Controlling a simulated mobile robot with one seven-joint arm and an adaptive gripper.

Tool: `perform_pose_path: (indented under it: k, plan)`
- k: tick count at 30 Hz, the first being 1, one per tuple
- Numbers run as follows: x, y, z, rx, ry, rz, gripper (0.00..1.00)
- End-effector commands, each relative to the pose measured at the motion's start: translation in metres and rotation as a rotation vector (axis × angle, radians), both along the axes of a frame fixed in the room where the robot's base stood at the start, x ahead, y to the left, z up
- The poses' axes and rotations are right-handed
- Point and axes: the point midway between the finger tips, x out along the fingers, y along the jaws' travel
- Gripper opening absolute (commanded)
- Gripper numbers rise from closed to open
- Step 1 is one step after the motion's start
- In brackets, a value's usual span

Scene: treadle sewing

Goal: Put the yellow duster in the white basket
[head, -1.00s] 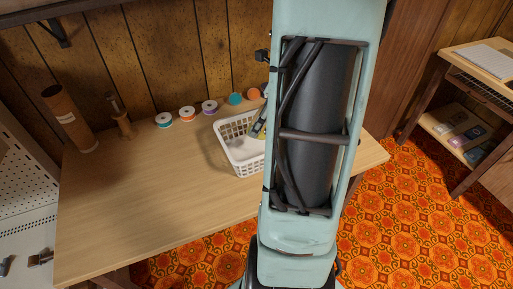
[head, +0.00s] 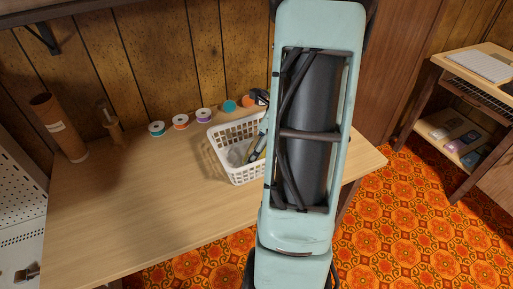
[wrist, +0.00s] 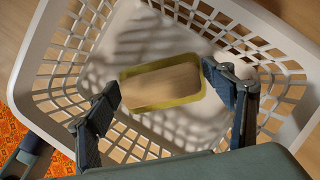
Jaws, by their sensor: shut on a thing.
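The white basket (head: 240,172) is a square lattice basket on the wooden table, partly behind my arm in the head view. It also fills most of the wrist view (wrist: 62,62). The yellow duster (wrist: 163,84) shows in the wrist view as a tan block face with a yellow border. My gripper (wrist: 160,80) has a fingertip at each end of the duster and is shut on it. Gripper and duster are within the basket's outline, over its pale inside. In the head view my arm hides most of the duster, and its height above the basket floor is unclear.
Several thread spools (head: 181,121) stand along the back wall. A brown cylinder (head: 60,128) and a wooden spindle-like piece (head: 110,124) stand at the back left. The table (head: 140,205) is clear in front and left of the basket. A side shelf (head: 470,120) stands at right.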

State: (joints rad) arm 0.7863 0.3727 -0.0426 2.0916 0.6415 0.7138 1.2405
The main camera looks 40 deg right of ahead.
Motion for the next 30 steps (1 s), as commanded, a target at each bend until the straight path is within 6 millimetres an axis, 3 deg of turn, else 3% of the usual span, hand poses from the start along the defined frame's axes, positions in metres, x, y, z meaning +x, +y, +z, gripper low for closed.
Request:
perform_pose_path:
  k: [1, 2, 6, 18, 30]
  plan:
    - [0.000, 0.000, -0.003, 0.001, 0.001, 0.000, 0.53]
    - [0.000, 0.000, -0.003, 0.001, 0.001, 0.000, 0.77]
    - [0.000, 0.000, -0.002, 0.000, 0.000, 0.000, 0.92]
    - [-0.001, -0.001, 0.006, -0.002, -0.001, 0.000, 0.93]
    - [-0.026, -0.018, 0.080, -0.004, -0.002, 0.000, 0.93]
